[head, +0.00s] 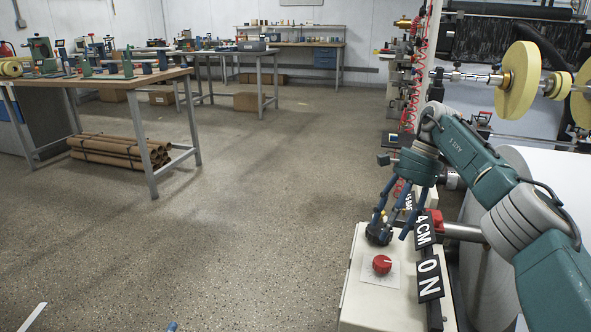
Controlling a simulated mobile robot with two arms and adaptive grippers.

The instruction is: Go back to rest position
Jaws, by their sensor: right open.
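My right arm comes in from the right, and my right gripper (393,222) is open over the pale control box (376,305). Its blue fingers point down and are spread around or just above a dark knob (378,234) on the box top; whether they touch it I cannot tell. A red knob (382,264) on a white dial plate sits nearer to me on the same box. My left gripper does not show clearly; only a small blue tip shows at the bottom edge, and I cannot tell what it is.
Black signs (430,279) with white lettering stand along the box's right side. A large white roll (545,165) and yellow discs (518,80) are at the right. A workbench (105,80) with cardboard tubes (115,150) below stands left. The middle floor is clear.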

